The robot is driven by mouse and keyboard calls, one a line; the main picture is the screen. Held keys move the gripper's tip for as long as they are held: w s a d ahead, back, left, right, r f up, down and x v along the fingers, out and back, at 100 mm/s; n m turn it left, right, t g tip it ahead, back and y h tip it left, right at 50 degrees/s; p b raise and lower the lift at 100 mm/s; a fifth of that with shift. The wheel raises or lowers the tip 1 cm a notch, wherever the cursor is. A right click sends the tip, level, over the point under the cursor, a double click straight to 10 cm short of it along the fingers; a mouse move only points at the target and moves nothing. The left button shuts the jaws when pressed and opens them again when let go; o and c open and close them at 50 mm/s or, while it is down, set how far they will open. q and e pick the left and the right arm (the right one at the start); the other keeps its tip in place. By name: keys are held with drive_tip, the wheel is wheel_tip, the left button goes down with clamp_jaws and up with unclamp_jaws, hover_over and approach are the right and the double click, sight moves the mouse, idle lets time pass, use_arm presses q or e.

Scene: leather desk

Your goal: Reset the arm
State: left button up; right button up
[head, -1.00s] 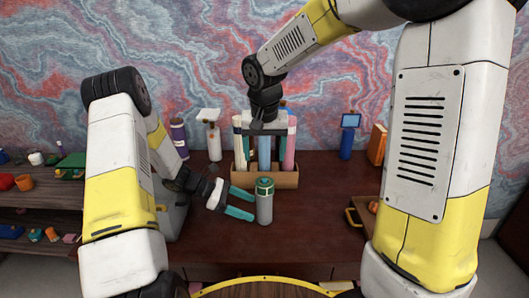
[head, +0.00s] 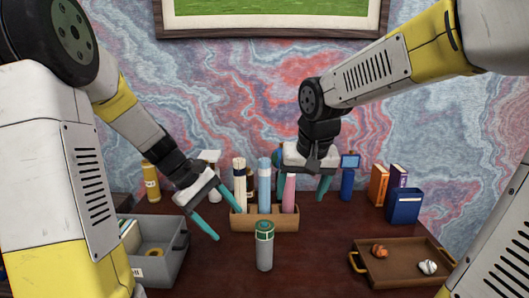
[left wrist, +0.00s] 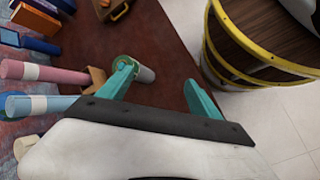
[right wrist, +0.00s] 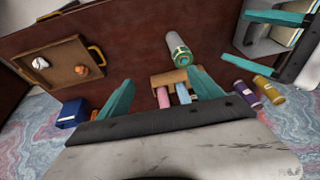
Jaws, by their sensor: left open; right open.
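My left gripper (head: 229,225) is open and empty in the head view, above the desk and left of the grey cylinder with the green top (head: 264,246). The cylinder stands upright on the desk; in the left wrist view (left wrist: 144,74) one finger overlaps it. My right gripper (head: 302,184) is open and points down at the right end of the wooden holder (head: 264,222), near the pink roll (head: 289,192). The right wrist view shows the holder beyond its open fingers, with nothing visibly gripped.
A grey bin (head: 165,272) stands at left on the desk (head: 310,262). A brown tray (head: 385,268) with two small items lies at right. Books (head: 379,185) and a blue box (head: 403,206) stand at back right. A barrel-like wooden object (left wrist: 250,50) shows beyond the desk edge.

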use_arm(q)
drive_tip(key=s+a+r+m+t+y, duration=0.3)
drive_tip(key=s+r+m+t, duration=0.3)
drive_tip(key=s, duration=0.8)
wheel_tip(320, 180, up, 5)
drive_tip(key=m+y, duration=0.1)
drive_tip(key=m, duration=0.2)
drive_tip(key=shift+s+a+m+y, duration=0.2)
drive_tip(key=shift+m+y, duration=0.1)
drive_tip(key=shift+y, duration=0.1)
use_arm(e)
drive_tip(key=s+d+r+t+y, duration=0.1)
drive_tip(key=s+d, duration=0.4)
drive_tip(key=s, duration=0.7)
drive_tip(key=shift+d+r+t, duration=0.35)
drive_tip(key=shift+t, duration=0.25)
drive_tip(key=shift+s, duration=0.1)
